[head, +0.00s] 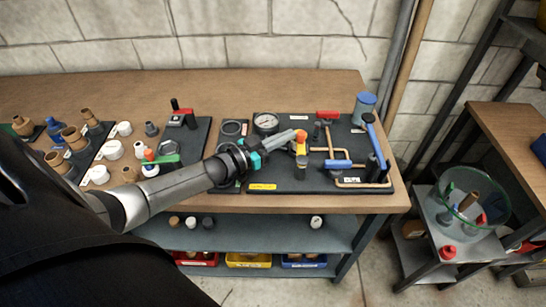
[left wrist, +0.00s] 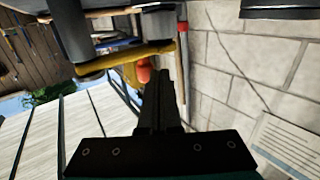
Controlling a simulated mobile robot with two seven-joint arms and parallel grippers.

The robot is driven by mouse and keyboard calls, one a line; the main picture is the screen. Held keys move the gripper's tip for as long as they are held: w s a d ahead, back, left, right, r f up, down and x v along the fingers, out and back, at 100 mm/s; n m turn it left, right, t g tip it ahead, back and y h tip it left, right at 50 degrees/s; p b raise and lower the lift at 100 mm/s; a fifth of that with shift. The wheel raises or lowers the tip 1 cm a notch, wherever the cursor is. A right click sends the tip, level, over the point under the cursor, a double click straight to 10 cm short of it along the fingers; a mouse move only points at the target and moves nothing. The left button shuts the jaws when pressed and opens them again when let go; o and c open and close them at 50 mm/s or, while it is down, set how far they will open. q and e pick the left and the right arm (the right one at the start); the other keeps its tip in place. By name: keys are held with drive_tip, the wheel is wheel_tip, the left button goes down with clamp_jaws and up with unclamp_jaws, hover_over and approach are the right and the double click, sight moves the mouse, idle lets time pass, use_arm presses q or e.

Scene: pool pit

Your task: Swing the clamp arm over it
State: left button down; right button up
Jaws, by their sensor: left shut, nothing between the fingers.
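My left gripper (head: 298,135) reaches across the bench from the left, shut and empty. Its fingertips are close beside a yellow piece with an orange top (head: 301,147); I cannot tell if they touch. In the left wrist view the shut dark fingers (left wrist: 165,90) point at a yellow bar (left wrist: 122,68) with an orange knob (left wrist: 144,71), near grey cylinders. Which part is the clamp arm is not clear. My right gripper is not in view.
A dark board (head: 290,181) carries a round gauge (head: 266,123), copper pipes, a red-handled valve (head: 328,115) and a blue lever (head: 375,138). White and brown fittings crowd the left. A glass bowl (head: 452,212) sits on the right shelf.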

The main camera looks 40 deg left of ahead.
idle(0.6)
use_arm(q)
drive_tip(key=p+v, duration=0.1)
drive_tip(key=v, duration=1.4)
drive_tip(key=shift+p, duration=0.3)
drive_tip(key=shift+f, duration=0.1)
